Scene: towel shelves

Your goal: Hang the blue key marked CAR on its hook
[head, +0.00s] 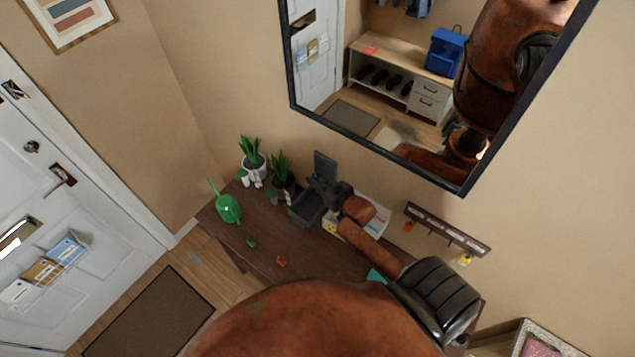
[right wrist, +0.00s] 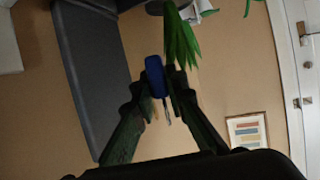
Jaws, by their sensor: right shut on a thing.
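The blue key (right wrist: 155,72) is between the fingers of my right gripper (right wrist: 157,90), with its metal shaft pointing away from the blue head. Its CAR marking cannot be read. In the head view my right gripper (head: 322,186) is above a dark open box (head: 303,207) on the table, and a bit of blue shows at its tips. The hook rack (head: 446,232) is on the wall to the right, apart from the gripper. An orange tag (head: 408,227) and a yellow tag (head: 465,260) hang on it. My left gripper is not in view.
A framed mirror (head: 375,150) hangs above. The dark box lid shows in the wrist view (right wrist: 92,75).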

